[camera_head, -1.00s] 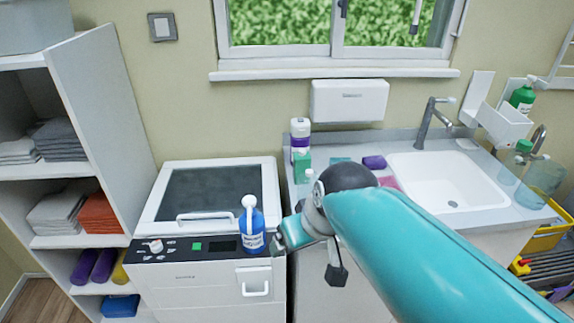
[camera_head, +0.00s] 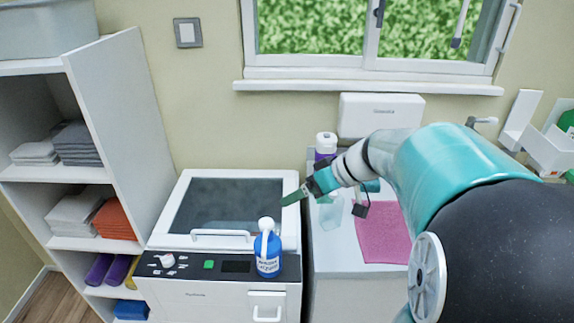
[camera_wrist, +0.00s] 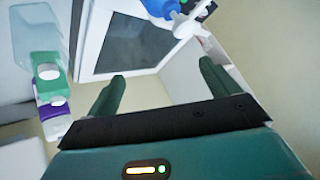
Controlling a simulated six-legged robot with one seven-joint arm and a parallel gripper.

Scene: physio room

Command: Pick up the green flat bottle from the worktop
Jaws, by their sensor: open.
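The green flat bottle (camera_wrist: 66,84) shows in the wrist view at the left, between a clear bottle (camera_wrist: 35,28) and a white-and-purple bottle (camera_wrist: 52,112). It stands outside my jaws, left of the left finger. In the head view my gripper and wrist hide most or all of it. My gripper (camera_head: 292,197) is above the border between the worktop (camera_head: 345,278) and the white machine, pointing left. It also shows in the wrist view (camera_wrist: 163,85), with its two dark green fingers wide apart and nothing between them.
A blue pump bottle (camera_head: 267,252) stands on the front right of the white machine (camera_head: 205,295), close to the worktop. A pink cloth (camera_head: 383,236) lies on the worktop. A white dispenser (camera_head: 380,113) is on the wall behind. My arm hides the sink.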

